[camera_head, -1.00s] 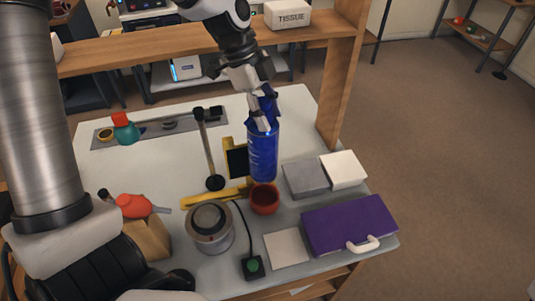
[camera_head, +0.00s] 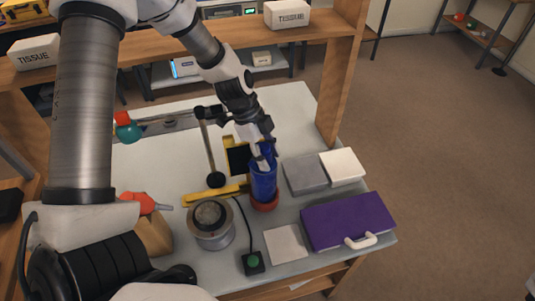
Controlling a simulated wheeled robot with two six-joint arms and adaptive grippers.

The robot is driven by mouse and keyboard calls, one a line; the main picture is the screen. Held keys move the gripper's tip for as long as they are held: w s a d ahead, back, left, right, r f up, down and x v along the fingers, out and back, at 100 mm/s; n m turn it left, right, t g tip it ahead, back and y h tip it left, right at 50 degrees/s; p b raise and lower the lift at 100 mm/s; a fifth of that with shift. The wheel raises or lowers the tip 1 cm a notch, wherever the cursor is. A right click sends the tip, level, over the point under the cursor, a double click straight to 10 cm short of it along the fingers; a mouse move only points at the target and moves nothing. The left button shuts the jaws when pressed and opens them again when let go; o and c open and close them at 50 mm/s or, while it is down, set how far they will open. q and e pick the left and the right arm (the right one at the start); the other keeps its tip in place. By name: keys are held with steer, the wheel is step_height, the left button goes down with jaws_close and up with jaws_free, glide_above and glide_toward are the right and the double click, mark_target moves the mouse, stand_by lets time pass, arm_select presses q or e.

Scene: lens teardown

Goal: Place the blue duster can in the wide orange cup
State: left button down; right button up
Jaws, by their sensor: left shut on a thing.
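The blue duster can (camera_head: 263,187) stands about upright in the middle of the table. Its lower end is inside the wide orange cup (camera_head: 265,206), whose reddish-orange rim shows around the can's base. Whether the can touches the cup's floor is hidden. My left gripper (camera_head: 263,160) points down from above and is shut on the can's upper part. My right gripper does not show.
A metal pot-like lens part (camera_head: 211,222) stands left of the cup. A purple case (camera_head: 347,221) and grey block (camera_head: 305,174) lie to the right. A lamp-like stand (camera_head: 212,150) rises behind left. A green button box (camera_head: 253,262) sits in front.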

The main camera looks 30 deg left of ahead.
arm_select(q)
steer(key=c, duration=0.6)
jaws_free()
steer(key=shift+r, duration=0.35)
steer(key=v, duration=1.1)
steer(key=shift+a+r+b, duration=0.15)
steer(key=shift+r+b, duration=0.1)
steer(key=shift+b, duration=0.1)
